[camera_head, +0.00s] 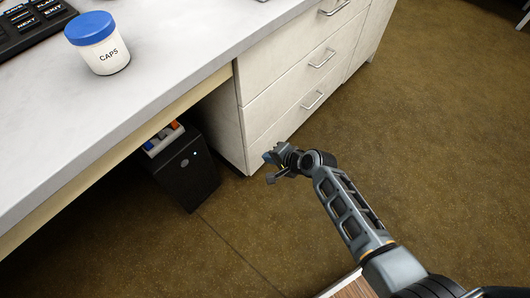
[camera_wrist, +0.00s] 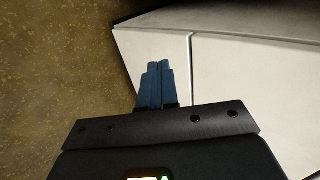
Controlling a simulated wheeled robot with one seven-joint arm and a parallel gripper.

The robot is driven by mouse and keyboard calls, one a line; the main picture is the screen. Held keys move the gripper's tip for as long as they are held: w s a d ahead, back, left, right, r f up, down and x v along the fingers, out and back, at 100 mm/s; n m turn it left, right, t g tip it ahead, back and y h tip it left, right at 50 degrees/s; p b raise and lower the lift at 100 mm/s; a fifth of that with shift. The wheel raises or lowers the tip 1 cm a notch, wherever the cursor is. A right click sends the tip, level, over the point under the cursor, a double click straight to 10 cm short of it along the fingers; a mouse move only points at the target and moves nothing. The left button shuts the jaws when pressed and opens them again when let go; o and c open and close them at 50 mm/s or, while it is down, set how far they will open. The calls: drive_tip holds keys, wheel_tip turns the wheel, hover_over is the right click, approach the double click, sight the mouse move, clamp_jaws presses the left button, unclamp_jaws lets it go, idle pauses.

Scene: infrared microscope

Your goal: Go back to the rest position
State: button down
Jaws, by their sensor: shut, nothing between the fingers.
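Behind the fingertips is the pale cabinet front (camera_wrist: 240,75), with floor to the left. I cannot tell the exact gap between the fingers and the cabinet.
The grey counter (camera_head: 140,110) carries a blue-lidded CAPS jar (camera_head: 105,55) and a black keypad (camera_head: 30,25). The white drawer cabinet (camera_head: 290,95) has metal handles. A black box (camera_head: 185,170) stands under the counter. The floor (camera_head: 440,140) to the right is clear.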

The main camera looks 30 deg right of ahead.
drive_tip(key=p+v, duration=0.2)
drive_tip(key=v, duration=0.5)
drive_tip(key=shift+s+d+r, duration=0.15)
drive_tip(key=shift+s+d, duration=0.05)
drive_tip(key=shift+s, duration=0.1)
drive_tip(key=shift+s, duration=0.1)
drive_tip(key=s+a+r+n+t+h, duration=0.15)
drive_tip(key=s+r+n, duration=0.4)
drive_tip(key=s, duration=0.75)
drive_tip(key=s+r+n+t+h, duration=0.2)
drive_tip(key=s+r+n, duration=0.1)
drive_tip(key=s+r, duration=0.75)
drive_tip(key=s+r+n+t+p, duration=0.1)
drive_tip(key=s+r+p, duration=0.3)
drive_tip(key=r+p, duration=0.5)
drive_tip(key=s+a+r+n+t+p, duration=0.1)
drive_tip(key=s+r+n+p, duration=0.3)
drive_tip(key=r, duration=2)
drive_tip(key=p, duration=0.5)
drive_tip(key=shift+s+a, duration=0.15)
drive_tip(key=shift+a, duration=0.1)
drive_tip(key=shift+n+t, duration=0.25)
